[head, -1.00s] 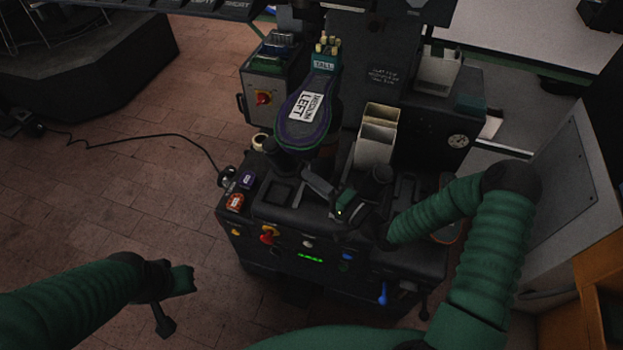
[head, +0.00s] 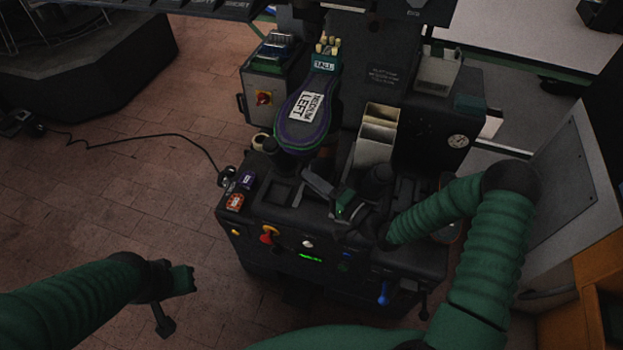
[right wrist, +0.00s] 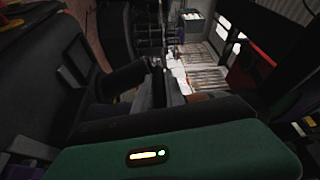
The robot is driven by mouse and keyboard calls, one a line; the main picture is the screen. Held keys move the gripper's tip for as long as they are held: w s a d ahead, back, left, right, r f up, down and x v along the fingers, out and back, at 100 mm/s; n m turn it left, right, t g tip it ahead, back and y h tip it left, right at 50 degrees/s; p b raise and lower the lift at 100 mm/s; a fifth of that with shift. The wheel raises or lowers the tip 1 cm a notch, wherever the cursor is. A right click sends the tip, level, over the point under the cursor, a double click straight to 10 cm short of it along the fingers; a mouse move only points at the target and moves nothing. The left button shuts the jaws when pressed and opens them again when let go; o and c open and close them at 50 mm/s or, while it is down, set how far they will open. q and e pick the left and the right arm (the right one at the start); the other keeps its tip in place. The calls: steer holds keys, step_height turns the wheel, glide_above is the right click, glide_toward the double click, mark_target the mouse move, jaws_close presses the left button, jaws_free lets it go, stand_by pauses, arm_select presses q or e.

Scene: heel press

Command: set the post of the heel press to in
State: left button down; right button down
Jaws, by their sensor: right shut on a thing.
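The heel press (head: 278,222) is a dark machine in the middle of the head view. A purple-rimmed shoe last with a white "MEDIUM LEFT" label (head: 306,105) sits on its post (head: 326,162), which is dark and mostly hidden below the last. My right gripper (head: 314,182) reaches in from the right, its fingers by the foot of the post and shut on a dark part that looks like the post. The right wrist view shows a dark cylinder (right wrist: 125,80) by the fingers; the grip itself is unclear. My left gripper (head: 178,300) hangs over the floor, away from the press.
Cream bins (head: 375,135) stand right behind my right gripper. A grey box with a red knob (head: 263,97) is at the back left. Orange and purple blocks (head: 235,202) lie on the press's left edge. The brick floor (head: 130,190) at left is mostly clear, with a cable across it.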

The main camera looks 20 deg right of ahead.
mark_target(322, 155)
steer(key=shift+f, duration=0.2)
steer(key=w+d, duration=0.1)
steer(key=w, duration=0.1)
steer(key=w+d+b, duration=0.1)
steer(key=w+d, duration=0.1)
steer(key=w, duration=0.1)
steer(key=w+d+b, duration=0.1)
steer(key=w+d, duration=0.1)
steer(key=shift+w+d+f, duration=0.1)
steer(key=shift+w+d, duration=0.05)
steer(key=shift+w, duration=0.15)
steer(key=shift+s, duration=0.1)
steer(key=c, duration=1.7)
jaws_free()
steer(key=o, duration=0.3)
steer(key=shift+r, duration=0.25)
